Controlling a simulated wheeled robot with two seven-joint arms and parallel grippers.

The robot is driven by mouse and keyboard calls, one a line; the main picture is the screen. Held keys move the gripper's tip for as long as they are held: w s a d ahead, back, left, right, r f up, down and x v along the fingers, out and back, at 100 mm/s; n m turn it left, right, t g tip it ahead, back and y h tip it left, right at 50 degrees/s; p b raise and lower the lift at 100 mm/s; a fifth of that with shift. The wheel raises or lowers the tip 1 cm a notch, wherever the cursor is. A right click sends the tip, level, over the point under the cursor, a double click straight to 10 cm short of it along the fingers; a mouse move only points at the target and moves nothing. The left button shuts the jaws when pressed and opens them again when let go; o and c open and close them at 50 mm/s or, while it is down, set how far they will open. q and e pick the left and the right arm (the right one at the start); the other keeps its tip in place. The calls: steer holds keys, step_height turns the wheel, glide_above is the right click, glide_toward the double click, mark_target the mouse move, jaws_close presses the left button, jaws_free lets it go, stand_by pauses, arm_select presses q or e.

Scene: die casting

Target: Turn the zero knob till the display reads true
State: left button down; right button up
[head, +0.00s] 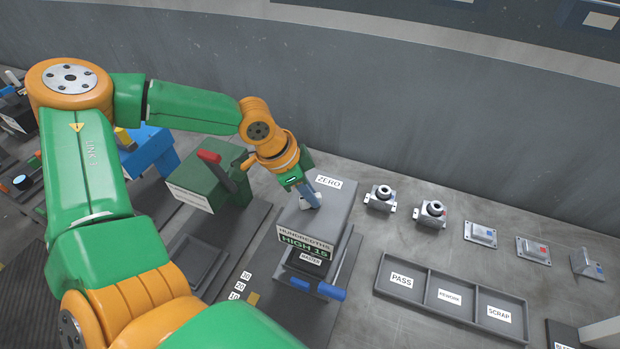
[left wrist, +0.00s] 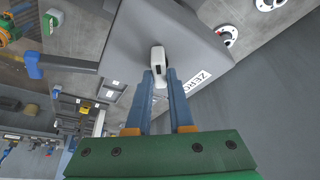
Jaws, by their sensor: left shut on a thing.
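The grey gauge box (head: 322,215) stands on the bench with a ZERO label (head: 328,182) on top. Its front display (head: 303,245) reads "HUNDREDTHS HIGH 15". My left gripper (head: 312,199) points down onto the top of the box beside the label. In the left wrist view its two blue fingers (left wrist: 163,80) are shut on the pale zero knob (left wrist: 158,57). The knob is mostly hidden by the fingers in the head view. A MASTER label (head: 311,259) shows below the display. My right gripper is not in view.
A blue handle (head: 331,291) sticks out at the front of the gauge. To the right lies a tray (head: 419,308) marked PASS, REWORK and SCRAP. Several small metal parts (head: 381,198) stand behind it. A green box with a red lever (head: 209,157) stands to the left.

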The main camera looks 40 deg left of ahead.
arm_select(q)
steer(key=m, duration=0.1)
steer(key=m+g+h+b, duration=0.1)
steer(key=m, duration=0.1)
steer(key=shift+w+a+f+m, duration=0.1)
steer(key=shift+f+m, duration=0.05)
steer(key=shift+m, duration=0.15)
steer(key=m+g+b, duration=0.1)
steer(key=m, duration=0.2)
steer(key=shift+w+m+h+b, duration=0.1)
steer(key=shift+m+h+b, duration=0.2)
steer(key=shift+m+b, duration=0.1)
steer(key=m+g+b, duration=0.1)
steer(key=m, duration=0.1)
steer(key=shift+m+g, duration=0.3)
steer(key=m+g, duration=0.1)
steer(key=m, duration=0.1)
steer(key=m+g+b, duration=0.1)
steer(key=m, duration=0.2)
steer(key=shift+w, duration=0.15)
steer(key=shift+w+m+g+y+b, duration=0.1)
steer(key=shift+m+g+y+b, duration=0.45)
steer(key=shift+m, duration=1.55)
steer(key=c, duration=0.8)
jaws_free()
